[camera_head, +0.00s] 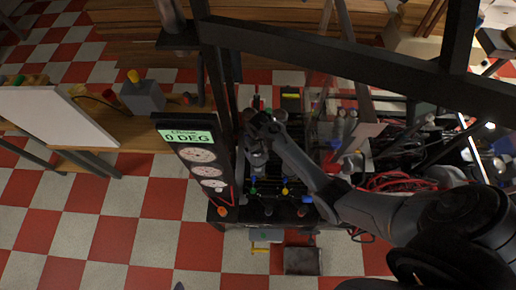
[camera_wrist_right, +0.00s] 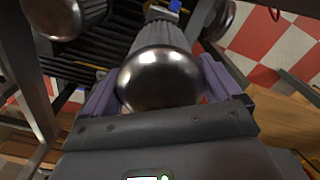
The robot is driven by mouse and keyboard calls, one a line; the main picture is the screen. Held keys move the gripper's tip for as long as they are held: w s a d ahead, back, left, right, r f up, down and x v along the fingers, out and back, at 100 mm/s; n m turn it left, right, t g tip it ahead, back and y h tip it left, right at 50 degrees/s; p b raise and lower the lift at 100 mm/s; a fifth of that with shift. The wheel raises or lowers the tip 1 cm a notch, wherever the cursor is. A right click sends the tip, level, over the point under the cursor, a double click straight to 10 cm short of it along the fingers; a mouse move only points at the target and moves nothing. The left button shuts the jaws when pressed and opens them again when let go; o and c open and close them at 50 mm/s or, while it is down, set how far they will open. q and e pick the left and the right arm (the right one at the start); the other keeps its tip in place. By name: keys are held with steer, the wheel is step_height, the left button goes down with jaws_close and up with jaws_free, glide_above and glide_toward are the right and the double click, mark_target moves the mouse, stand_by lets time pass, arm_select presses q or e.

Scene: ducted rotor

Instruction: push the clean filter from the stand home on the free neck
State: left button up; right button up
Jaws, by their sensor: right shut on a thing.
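In the right wrist view, a filter (camera_wrist_right: 160,75) with a shiny metal domed end and a grey ribbed body sits between the two purple-grey fingers of my right gripper (camera_wrist_right: 160,88), which is shut on it. In the head view my right gripper (camera_head: 260,130) is over the dark rig, left of its middle. The filter's far end points toward a blue part (camera_wrist_right: 175,5); I cannot tell whether it touches a neck. Another similar filter (camera_wrist_right: 62,18) shows at the upper left of the wrist view. My left gripper is not in view.
A gauge panel (camera_head: 190,155) reading "0 DEG" stands left of the rig. Black frame bars (camera_head: 340,50) cross above it. Red cables (camera_head: 385,182) lie at right. A wooden bench (camera_head: 140,128) stands at left. The checkered floor is clear at lower left.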

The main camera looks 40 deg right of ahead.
steer(key=shift+s+a, duration=0.15)
steer(key=shift+s+r+p, duration=0.15)
steer(key=shift+p, duration=0.5)
step_height(320, 180, down, 4)
steer(key=b, duration=0.3)
steer(key=shift+f, duration=0.2)
steer(key=shift+f+b, duration=0.45)
steer(key=shift+f, duration=0.3)
steer(key=shift+f, duration=0.25)
stand_by(0.4)
